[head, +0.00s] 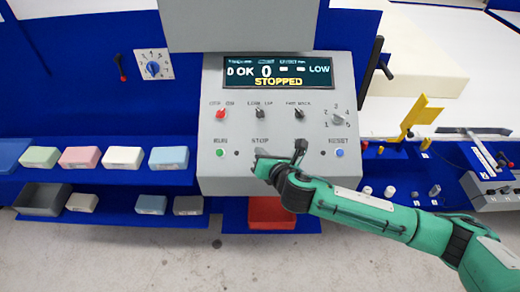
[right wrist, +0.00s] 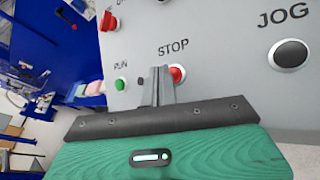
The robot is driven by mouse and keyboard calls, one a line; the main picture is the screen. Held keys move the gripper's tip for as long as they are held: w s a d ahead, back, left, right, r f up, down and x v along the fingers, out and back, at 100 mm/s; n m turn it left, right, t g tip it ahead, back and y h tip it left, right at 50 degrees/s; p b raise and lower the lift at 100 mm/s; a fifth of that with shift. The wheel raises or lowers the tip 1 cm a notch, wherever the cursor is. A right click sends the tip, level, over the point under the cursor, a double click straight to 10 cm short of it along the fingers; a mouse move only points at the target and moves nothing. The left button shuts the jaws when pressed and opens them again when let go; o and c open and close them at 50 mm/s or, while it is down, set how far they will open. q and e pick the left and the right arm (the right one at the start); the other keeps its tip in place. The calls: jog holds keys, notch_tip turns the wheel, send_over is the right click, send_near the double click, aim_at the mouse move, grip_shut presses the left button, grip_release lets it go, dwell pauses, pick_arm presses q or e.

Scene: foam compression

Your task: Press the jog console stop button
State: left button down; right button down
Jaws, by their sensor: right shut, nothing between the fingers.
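The grey jog console (head: 280,85) faces me, and its display (head: 278,72) reads "STOPPED" in yellow. The STOP label (head: 260,140) shows, but my right gripper (head: 262,157) hides the button below it in the head view. In the right wrist view the red stop button (right wrist: 178,73) shows just right of the fingertips of my right gripper (right wrist: 157,72), partly covered by them. The gripper is shut and empty, its tips at the panel; I cannot tell whether they touch the button. My left gripper is not in view.
The green RUN button (head: 220,153) is left of the gripper, and the blue RESET button (head: 340,153) is to its right. A black JOG button (right wrist: 290,54) shows in the right wrist view. Foam blocks (head: 80,157) line blue shelves at left. A red bin (head: 272,212) is below.

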jog(key=shift+s+r, duration=0.15)
jog(key=shift+r, duration=0.05)
jog(key=s+r+p, duration=0.1)
jog(key=r+p, duration=0.1)
jog(key=p, duration=0.1)
jog(key=s+r+p, duration=0.1)
jog(key=r+p, duration=0.1)
jog(key=shift+s+r, duration=0.1)
jog(key=shift+s, duration=0.2)
dwell(0.4)
dwell(0.4)
